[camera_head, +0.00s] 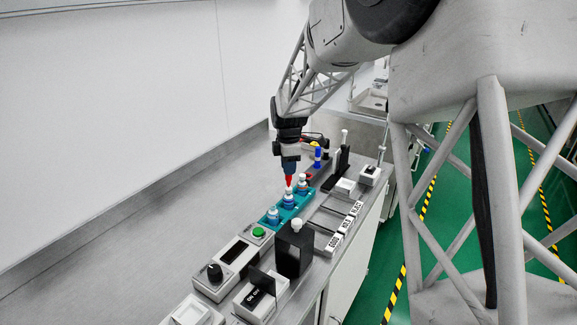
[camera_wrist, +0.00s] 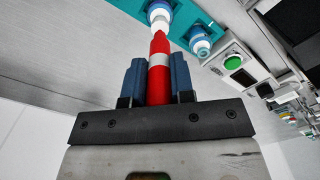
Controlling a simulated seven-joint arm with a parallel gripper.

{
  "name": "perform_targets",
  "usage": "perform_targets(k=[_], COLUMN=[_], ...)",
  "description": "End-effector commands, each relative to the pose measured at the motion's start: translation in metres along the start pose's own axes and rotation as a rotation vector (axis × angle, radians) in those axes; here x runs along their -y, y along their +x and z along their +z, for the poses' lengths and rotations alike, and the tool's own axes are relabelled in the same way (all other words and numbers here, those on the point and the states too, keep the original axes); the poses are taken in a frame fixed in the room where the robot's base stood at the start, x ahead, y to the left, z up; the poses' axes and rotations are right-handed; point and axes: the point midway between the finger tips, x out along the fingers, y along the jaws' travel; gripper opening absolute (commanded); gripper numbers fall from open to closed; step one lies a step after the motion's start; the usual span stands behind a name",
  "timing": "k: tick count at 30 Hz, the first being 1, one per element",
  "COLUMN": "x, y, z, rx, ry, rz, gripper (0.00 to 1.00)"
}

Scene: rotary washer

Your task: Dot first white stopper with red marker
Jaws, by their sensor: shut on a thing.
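My gripper (camera_head: 290,166) points down and is shut on the red marker (camera_head: 289,181). In the wrist view the red marker (camera_wrist: 159,88), with a white band, stands between the two blue fingers of my gripper (camera_wrist: 158,65). Its tip meets the white stopper (camera_wrist: 160,24) of a blue-and-white vial in the picture; I cannot tell whether they touch. The teal rack (camera_head: 268,222) holds a near vial (camera_head: 272,216), a middle vial (camera_head: 288,201) under the marker, and a far vial (camera_head: 302,187). A reddish spot shows near the far vial's top.
A blue-and-yellow item (camera_head: 317,156) stands behind. The grey table left of the rack is clear.

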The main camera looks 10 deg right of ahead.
Motion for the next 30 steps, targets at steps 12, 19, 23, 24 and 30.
perform_targets(k=[12,19,23,24,30], x=[0.0000,0.0000,0.0000,0.0000,0.0000], y=[0.0025,0.0038,0.0045,0.0048,0.0057], z=[0.0000,0.0000,0.0000,0.0000,0.0000], rx=[0.000,0.000,0.000,0.000,0.000], ry=[0.000,0.000,0.000,0.000,0.000], rz=[0.000,0.000,0.000,0.000,0.000], gripper=[0.01,0.01,0.01,0.01,0.01])
